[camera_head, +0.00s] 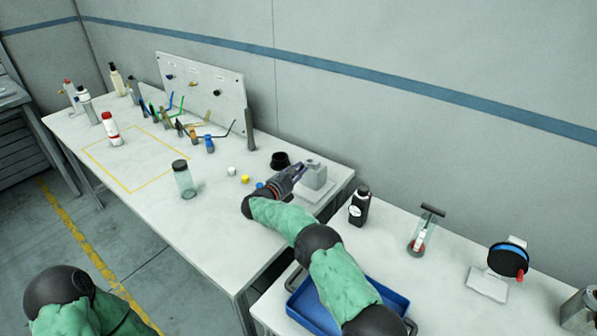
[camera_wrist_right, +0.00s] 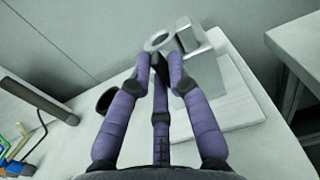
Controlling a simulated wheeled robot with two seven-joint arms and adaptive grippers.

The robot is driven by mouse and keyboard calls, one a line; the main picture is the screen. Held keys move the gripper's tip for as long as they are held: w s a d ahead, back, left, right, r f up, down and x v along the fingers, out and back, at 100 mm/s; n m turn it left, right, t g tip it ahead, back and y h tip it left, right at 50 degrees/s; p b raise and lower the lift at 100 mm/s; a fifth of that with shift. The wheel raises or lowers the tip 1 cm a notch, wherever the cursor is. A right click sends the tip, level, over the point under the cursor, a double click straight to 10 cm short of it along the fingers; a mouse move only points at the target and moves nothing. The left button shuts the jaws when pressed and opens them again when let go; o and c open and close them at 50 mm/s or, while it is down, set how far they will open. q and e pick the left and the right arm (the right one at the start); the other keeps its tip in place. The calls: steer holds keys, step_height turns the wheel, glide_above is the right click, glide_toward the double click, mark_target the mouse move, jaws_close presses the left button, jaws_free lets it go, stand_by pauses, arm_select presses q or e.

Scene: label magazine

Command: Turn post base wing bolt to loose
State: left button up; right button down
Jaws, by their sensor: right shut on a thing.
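The grey post base (camera_head: 314,176) stands on its flat plate near the right end of the long white table. In the right wrist view the grey block of the post base (camera_wrist_right: 202,70) rises from a pale plate (camera_wrist_right: 232,108), with a light ring (camera_wrist_right: 158,41) beside it. My right gripper (camera_head: 301,168) reaches to the left side of the post base. In the right wrist view its purple fingers (camera_wrist_right: 161,62) are closed together at the block, shut on the wing bolt. The fingertips hide the bolt, so its angle cannot be told. My left gripper is out of view.
A dark cup (camera_head: 280,160) stands close behind my right gripper. A clear jar (camera_head: 185,182) and small caps (camera_head: 231,171) stand to the left. A black bottle (camera_head: 359,206) and a blue tray (camera_head: 312,318) are on the right table. The pegboard (camera_head: 205,88) stands behind.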

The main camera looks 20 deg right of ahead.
steer(key=n, duration=1.1)
steer(key=n+p, duration=0.1)
steer(key=n, duration=0.4)
steer(key=shift+f, duration=0.4)
steer(key=n+p, duration=0.1)
steer(key=n, duration=0.4)
steer(key=shift+p, duration=0.35)
steer(key=n+p, duration=0.1)
steer(key=n, duration=0.1)
steer(key=n+p, duration=0.1)
steer(key=n, duration=0.2)
steer(key=shift+s+f, duration=0.15)
steer(key=shift+s, duration=0.05)
steer(key=n+p, duration=0.1)
steer(key=n, duration=0.3)
steer(key=shift+d+n, duration=0.15)
steer(key=shift+n, duration=0.25)
steer(key=shift+s+n+p, duration=0.15)
steer(key=shift+n+p, duration=0.6)
steer(key=shift+n, duration=1.55)
